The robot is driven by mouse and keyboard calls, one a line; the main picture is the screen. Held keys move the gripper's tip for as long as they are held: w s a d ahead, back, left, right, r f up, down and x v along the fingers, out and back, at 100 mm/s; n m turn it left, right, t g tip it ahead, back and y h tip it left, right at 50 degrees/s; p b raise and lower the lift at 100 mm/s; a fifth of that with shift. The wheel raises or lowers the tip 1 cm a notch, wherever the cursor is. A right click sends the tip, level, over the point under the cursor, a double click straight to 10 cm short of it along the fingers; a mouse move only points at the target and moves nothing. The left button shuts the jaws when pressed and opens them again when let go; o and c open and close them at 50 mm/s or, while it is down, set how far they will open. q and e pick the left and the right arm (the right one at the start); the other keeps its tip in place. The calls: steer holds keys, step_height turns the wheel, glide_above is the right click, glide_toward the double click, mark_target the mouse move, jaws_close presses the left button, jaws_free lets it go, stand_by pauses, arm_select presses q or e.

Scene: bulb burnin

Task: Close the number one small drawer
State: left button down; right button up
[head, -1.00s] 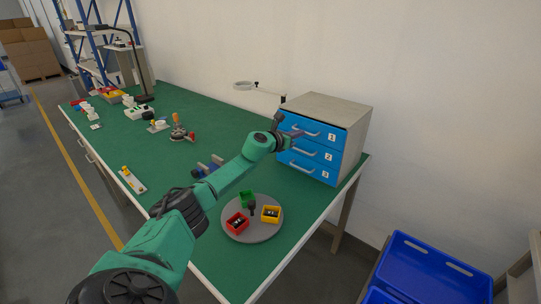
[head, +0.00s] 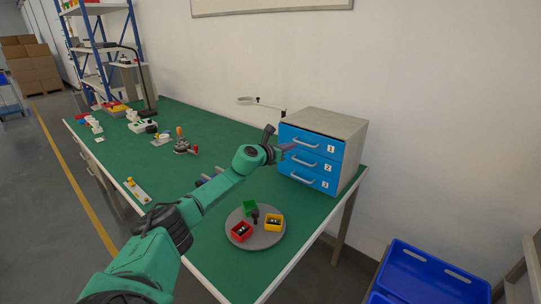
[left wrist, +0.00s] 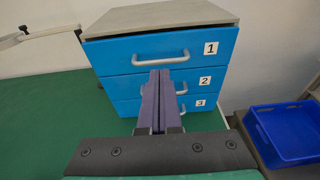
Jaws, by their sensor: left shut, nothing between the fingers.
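A small cabinet has three blue drawers labelled 1, 2 and 3. The number one drawer (head: 312,140) is the top one; it also shows in the left wrist view (left wrist: 120,54). My left gripper (head: 290,147) is shut and empty, just in front of the cabinet. In the left wrist view its fingertips (left wrist: 160,71) overlap the area just below that handle; contact is unclear. My right gripper is not in view.
The number two (head: 309,161) and three (head: 306,177) drawers look shut. A round grey turntable (head: 238,214) with red, green and yellow bins stands at the table's near edge. Blue crates (head: 440,268) sit at lower right.

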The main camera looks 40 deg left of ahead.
arm_select(q)
steer(key=s+r+b, duration=0.1)
steer(key=s+b, duration=0.3)
steer(key=s, duration=0.3)
steer(key=shift+s+b, duration=0.3)
steer(key=shift+s, duration=0.1)
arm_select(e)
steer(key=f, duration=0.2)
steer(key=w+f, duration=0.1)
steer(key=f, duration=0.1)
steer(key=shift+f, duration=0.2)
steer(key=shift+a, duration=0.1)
